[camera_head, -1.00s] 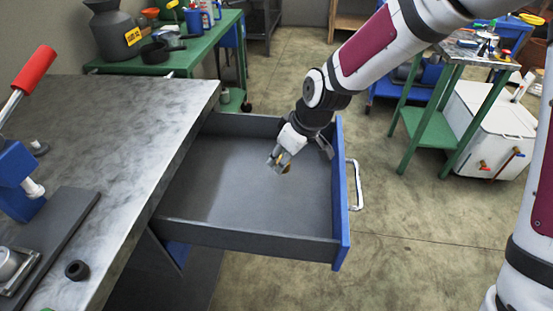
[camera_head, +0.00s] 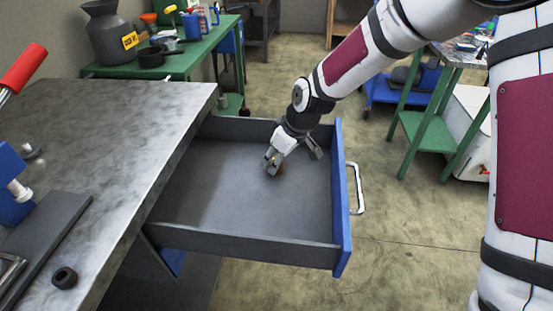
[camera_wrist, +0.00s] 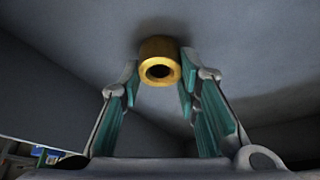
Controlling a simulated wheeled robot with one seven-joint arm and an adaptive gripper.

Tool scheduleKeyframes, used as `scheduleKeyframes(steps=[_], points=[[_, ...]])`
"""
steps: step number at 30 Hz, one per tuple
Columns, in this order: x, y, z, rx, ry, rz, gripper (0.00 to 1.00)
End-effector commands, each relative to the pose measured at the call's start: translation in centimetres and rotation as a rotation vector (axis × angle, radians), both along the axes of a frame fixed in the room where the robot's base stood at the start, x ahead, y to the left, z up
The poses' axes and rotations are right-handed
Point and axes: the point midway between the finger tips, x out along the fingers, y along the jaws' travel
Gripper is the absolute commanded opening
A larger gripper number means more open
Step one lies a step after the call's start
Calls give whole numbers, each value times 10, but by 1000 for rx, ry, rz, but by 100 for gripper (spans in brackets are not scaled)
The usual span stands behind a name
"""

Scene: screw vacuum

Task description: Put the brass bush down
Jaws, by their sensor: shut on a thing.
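The brass bush (camera_wrist: 160,50) shows in the wrist view as a short gold ring with a dark bore, held between the two fingertips of my gripper (camera_wrist: 160,80). In the head view my gripper (camera_head: 272,165) is inside the open drawer (camera_head: 210,238), over its back right part, pointing down. Only a small brownish bit of the bush (camera_head: 281,168) shows beside the fingers there. The bush is close to the grey drawer floor; I cannot tell whether it touches it.
The drawer is otherwise empty, with clear floor in front and to the left. Its blue front (camera_head: 342,210) and handle (camera_head: 356,188) are on the right. A grey workbench (camera_head: 120,125) stands left, with a black ring (camera_head: 64,278) on it. A green table (camera_head: 190,62) stands behind.

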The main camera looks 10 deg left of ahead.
Motion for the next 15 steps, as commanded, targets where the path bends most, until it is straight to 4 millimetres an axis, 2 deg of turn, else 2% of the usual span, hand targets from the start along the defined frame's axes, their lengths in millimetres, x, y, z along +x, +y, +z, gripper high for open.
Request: scheduleKeyframes(steps=[2,3,5,15], points=[[0,0,-3,0,0,0,0],[0,0,-3,-1,1,0,39],[0,0,-2,-1,1,0,50],[0,0,0,0,0,0,50]])
